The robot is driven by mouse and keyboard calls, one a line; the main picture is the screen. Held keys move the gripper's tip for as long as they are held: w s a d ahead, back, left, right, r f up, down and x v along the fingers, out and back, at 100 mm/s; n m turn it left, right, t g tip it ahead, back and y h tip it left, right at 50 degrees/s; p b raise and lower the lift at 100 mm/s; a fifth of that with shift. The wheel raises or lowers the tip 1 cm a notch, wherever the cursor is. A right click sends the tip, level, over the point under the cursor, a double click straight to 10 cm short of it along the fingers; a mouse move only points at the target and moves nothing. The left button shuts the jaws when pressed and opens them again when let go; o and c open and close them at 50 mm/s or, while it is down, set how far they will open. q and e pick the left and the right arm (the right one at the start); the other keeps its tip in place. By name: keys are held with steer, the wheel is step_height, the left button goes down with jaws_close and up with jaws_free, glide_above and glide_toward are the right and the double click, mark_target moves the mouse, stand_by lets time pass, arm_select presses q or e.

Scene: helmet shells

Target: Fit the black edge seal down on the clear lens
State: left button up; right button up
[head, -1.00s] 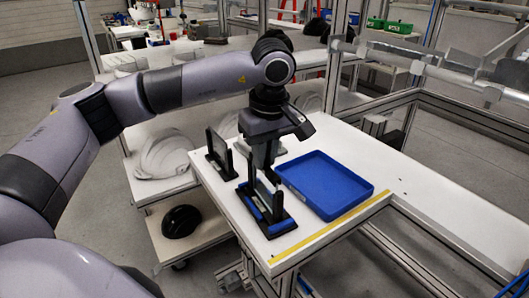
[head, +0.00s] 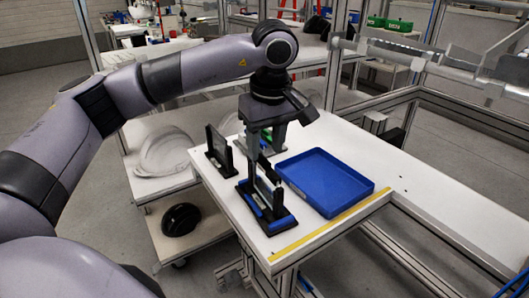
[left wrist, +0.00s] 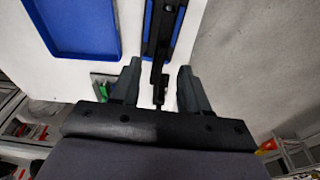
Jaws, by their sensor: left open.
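My left gripper (head: 265,158) is open and straddles the air above the near stand (head: 266,222), which has blue pads on a black base. A dark upright panel (head: 270,189) stands in it; I cannot tell the clear lens from the black edge seal there. In the left wrist view the open gripper (left wrist: 160,84) has its fingers on either side of a thin black upright part (left wrist: 159,82), apart from it. A second black stand (head: 219,152) with an upright panel is behind and left. My right gripper is not in view.
An empty blue tray (head: 325,184) lies right of the near stand; it also shows in the left wrist view (left wrist: 82,28). A small light item with green lies behind my gripper. Yellow tape (head: 322,231) marks the table's front edge.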

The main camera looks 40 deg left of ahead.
mark_target(267, 162)
arm_select(q)
steer(key=r, duration=0.4)
steer(key=shift+s+d+r, duration=0.15)
steer(key=shift+d, duration=0.15)
steer(key=shift+s, duration=0.1)
